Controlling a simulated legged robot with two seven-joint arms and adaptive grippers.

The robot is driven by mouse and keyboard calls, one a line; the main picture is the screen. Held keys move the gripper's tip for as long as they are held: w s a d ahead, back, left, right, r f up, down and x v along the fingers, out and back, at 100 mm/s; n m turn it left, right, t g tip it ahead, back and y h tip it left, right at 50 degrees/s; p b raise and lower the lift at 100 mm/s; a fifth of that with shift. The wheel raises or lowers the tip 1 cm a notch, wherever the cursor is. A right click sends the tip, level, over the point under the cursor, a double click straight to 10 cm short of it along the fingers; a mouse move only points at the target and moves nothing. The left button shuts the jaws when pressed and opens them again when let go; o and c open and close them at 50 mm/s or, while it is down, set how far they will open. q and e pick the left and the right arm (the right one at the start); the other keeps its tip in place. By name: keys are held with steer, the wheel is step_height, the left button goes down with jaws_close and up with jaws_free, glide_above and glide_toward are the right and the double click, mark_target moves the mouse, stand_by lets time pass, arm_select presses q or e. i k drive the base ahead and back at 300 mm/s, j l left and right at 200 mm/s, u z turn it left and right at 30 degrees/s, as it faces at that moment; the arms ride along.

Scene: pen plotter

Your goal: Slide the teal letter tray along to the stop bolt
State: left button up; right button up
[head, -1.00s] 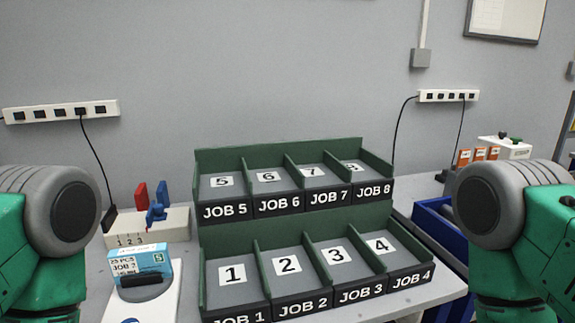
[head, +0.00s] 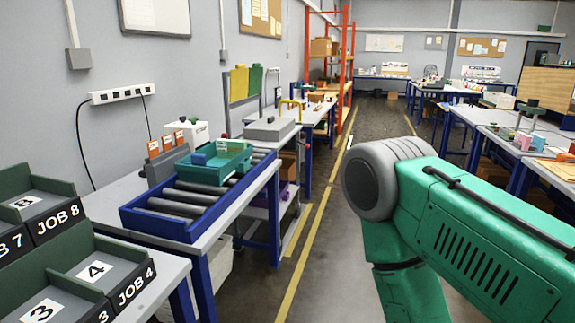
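The teal letter tray (head: 238,167) sits on the far part of a blue-framed roller track (head: 160,227) on the bench to the left. A few small blue and green items lie in the tray. Bare grey rollers show on the near side of it. I cannot make out the stop bolt. My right arm fills the right of the view, with its gripper out of frame. My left arm and gripper are not in view. Neither gripper is seen at the tray.
A green job rack (head: 60,258) stands at the near left. Orange-labelled cards (head: 166,143) and a white box (head: 186,134) stand behind the track. An aisle with a yellow floor line (head: 305,250) runs beside the bench. More benches stand at the right.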

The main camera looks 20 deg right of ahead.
mark_target(240, 164)
steer(key=z, duration=0.2)
steer(key=i+l+u, duration=0.1)
steer(key=u, duration=0.3)
steer(key=i+l+u, duration=0.2)
steer(key=u, duration=0.25)
steer(key=i+l+u, duration=0.1)
steer(key=l+u, duration=0.15)
steer(key=u, duration=0.15)
steer(key=i+l+u, duration=0.2)
steer(key=l, duration=0.45)
steer(key=i+l+u, duration=0.15)
steer(key=l, duration=0.5)
steer(key=i+l+u, duration=0.2)
steer(key=l, duration=0.45)
steer(key=l+u, duration=0.15)
steer(key=l, duration=1.65)
steer(key=i+l, duration=0.1)
steer(key=l, duration=1)
steer(key=j, duration=0.6)
steer(key=k+u, duration=0.05)
